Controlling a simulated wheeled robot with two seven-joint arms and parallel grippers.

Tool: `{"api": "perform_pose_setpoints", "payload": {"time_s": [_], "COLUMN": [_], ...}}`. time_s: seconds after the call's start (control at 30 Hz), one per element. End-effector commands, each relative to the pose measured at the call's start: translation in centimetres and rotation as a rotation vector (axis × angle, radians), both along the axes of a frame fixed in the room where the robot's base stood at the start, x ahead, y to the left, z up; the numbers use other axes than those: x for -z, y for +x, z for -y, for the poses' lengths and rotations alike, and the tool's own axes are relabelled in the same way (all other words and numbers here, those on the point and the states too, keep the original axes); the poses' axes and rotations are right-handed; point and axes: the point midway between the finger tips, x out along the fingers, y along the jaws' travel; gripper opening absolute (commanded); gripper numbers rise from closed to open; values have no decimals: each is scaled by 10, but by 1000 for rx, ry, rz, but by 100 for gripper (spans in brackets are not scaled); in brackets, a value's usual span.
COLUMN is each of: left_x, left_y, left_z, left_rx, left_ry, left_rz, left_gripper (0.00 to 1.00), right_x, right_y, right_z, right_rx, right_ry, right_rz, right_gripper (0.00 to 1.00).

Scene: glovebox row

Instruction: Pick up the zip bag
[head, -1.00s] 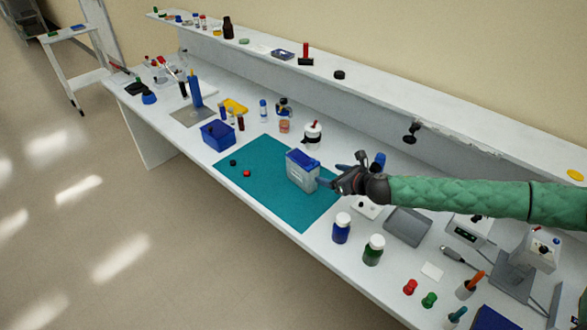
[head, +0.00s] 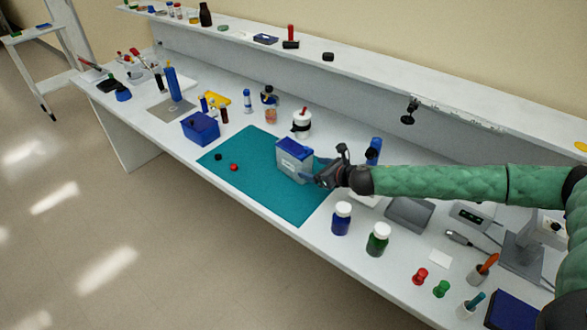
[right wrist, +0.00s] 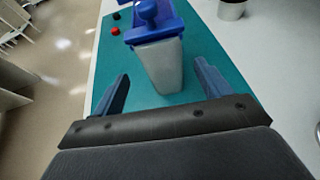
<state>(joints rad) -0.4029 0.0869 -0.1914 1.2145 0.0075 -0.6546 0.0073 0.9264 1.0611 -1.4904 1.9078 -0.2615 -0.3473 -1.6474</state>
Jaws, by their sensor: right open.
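A grey, pouch-like container with a blue top (head: 294,163), which seems to be the zip bag, stands upright on the teal mat (head: 240,160). It also shows in the right wrist view (right wrist: 160,62), with a rounded blue knob at its top. My right gripper (head: 320,172) is open just right of it in the head view. In the right wrist view its two blue fingers spread to either side of the container's lower part. My left gripper is not in view.
Two white-capped bottles, blue (head: 341,219) and green (head: 378,240), stand in front of my right arm. A small black and a red piece (head: 234,167) lie on the mat.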

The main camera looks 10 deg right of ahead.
Motion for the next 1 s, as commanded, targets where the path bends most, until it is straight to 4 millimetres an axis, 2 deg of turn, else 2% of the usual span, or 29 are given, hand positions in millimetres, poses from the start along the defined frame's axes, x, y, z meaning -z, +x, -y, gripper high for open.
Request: {"api": "perform_pose_setpoints", "payload": {"time_s": [0.03,0.1,0.23,0.37,0.77,1.0], "left_x": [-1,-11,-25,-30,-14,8], "left_y": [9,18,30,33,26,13], "left_z": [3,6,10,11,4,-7], "left_rx": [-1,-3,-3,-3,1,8], "left_ry": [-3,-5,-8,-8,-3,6], "left_rz": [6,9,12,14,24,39], "left_gripper": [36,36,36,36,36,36], "right_x": [12,17,22,24,34,46], "right_y": [0,0,0,3,25,45], "right_z": [0,0,0,-2,-14,-24], "right_rx": [0,0,0,0,0,1], "right_ry": [0,0,0,0,0,1], "right_rz": [0,0,0,0,0,-2], "right_gripper": [76,76,76,76,76,76]}}
